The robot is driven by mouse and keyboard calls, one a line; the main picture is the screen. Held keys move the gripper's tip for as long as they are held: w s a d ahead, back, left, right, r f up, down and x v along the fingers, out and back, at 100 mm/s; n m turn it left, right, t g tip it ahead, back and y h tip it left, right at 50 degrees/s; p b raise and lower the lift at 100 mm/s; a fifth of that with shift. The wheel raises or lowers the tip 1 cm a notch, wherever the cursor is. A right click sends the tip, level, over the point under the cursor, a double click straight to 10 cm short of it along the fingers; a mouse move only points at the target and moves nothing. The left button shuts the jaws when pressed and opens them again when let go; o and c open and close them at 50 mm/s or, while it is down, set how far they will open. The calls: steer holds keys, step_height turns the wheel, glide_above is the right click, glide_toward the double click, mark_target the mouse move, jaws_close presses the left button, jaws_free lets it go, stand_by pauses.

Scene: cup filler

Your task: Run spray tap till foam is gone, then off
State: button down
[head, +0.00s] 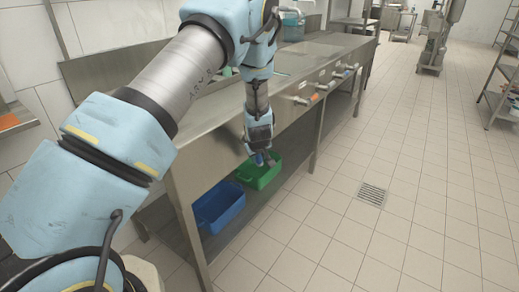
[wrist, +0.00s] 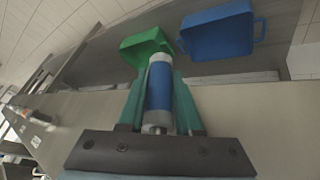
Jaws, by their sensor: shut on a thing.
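My gripper (head: 264,159) is low in front of the steel counter's front panel (head: 215,150) in the head view. In the wrist view, my gripper (wrist: 160,78) has its two green fingers shut on a pale cylindrical handle with a blue band (wrist: 159,88). The handle lies lengthwise between the fingers. Whether it is turned on or off I cannot tell. No spray, water or foam shows in either view. The counter's top is partly hidden by my arm.
A green bin (head: 260,175) and a blue bin (head: 219,207) sit on the shelf under the counter. More valve handles (head: 308,98) stick out along the panel to the right. A teal container (head: 292,28) stands at the counter's back. The tiled floor (head: 330,220) is clear, with a drain grate (head: 372,194).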

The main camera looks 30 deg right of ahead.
steer(key=shift+a, duration=0.1)
stand_by(0.3)
steer(key=c, duration=0.6)
jaws_free()
steer(key=v, duration=1)
steer(key=shift+s+r+b, duration=0.2)
steer(key=shift+r+b, duration=0.1)
steer(key=shift+r, duration=0.05)
